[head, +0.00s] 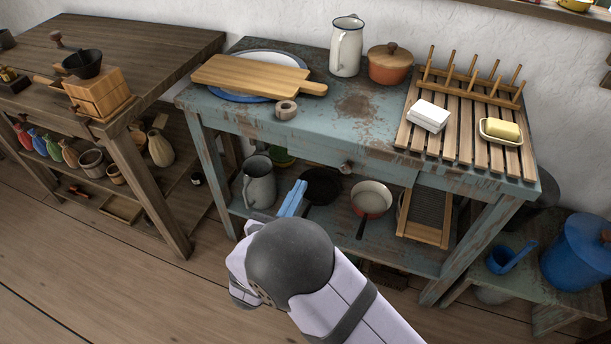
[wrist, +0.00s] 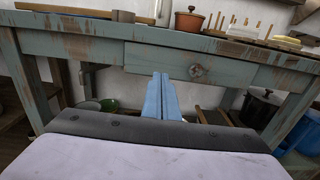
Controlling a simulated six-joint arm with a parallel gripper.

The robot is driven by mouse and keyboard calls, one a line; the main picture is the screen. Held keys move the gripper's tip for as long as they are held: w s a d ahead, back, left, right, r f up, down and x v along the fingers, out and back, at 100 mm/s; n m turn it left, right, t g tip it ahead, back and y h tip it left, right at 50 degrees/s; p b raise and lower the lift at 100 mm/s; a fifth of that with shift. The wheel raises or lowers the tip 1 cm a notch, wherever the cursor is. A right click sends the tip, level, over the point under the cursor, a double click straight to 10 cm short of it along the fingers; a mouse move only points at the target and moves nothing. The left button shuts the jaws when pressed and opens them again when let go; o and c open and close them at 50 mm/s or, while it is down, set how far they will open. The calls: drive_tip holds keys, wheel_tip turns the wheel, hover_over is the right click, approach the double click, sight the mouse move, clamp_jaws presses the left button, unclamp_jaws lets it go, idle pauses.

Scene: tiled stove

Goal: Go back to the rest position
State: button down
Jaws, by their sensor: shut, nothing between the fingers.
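My gripper (head: 293,198) has blue fingers that are shut with nothing between them. In the head view it is in front of the blue-grey worn table (head: 225,113), below the level of its top. In the wrist view the shut fingers (wrist: 161,98) point at the table's front, just left of and below the drawer knob (wrist: 197,71). The drawer appears shut. My arm hides part of the lower shelf and the floor.
On the table are a cutting board (head: 250,75) over a plate, a white jug (head: 346,46), an orange pot (head: 390,62) and a wooden rack (head: 465,125). A grey jug (head: 259,182) and pans stand below. A blue canister (head: 578,250) is at right.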

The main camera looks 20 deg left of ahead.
drive_tip(key=shift+s, duration=1.65)
drive_tip(key=w+d+m+g+h, duration=0.2)
drive_tip(key=d+m+g+h, duration=0.3)
drive_tip(key=d, duration=0.7)
drive_tip(key=w+d+m+g+h, duration=0.1)
drive_tip(key=d+m+g+h, duration=0.5)
drive_tip(key=d, duration=0.7)
drive_tip(key=s+d+f+m+g+y, duration=0.4)
drive_tip(key=s+d+m+g+y, duration=0.35)
drive_tip(key=s+d+m, duration=0.7)
drive_tip(key=a+r+m+y+p, duration=0.1)
drive_tip(key=r+m+p, duration=0.4)
drive_tip(key=r+p, duration=0.7)
drive_tip(key=a+r+m+y+p, duration=0.2)
drive_tip(key=r+m+p, duration=0.3)
drive_tip(key=r+p, duration=0.7)
drive_tip(key=shift+a+r, duration=0.5)
drive_tip(key=shift+a, duration=0.05)
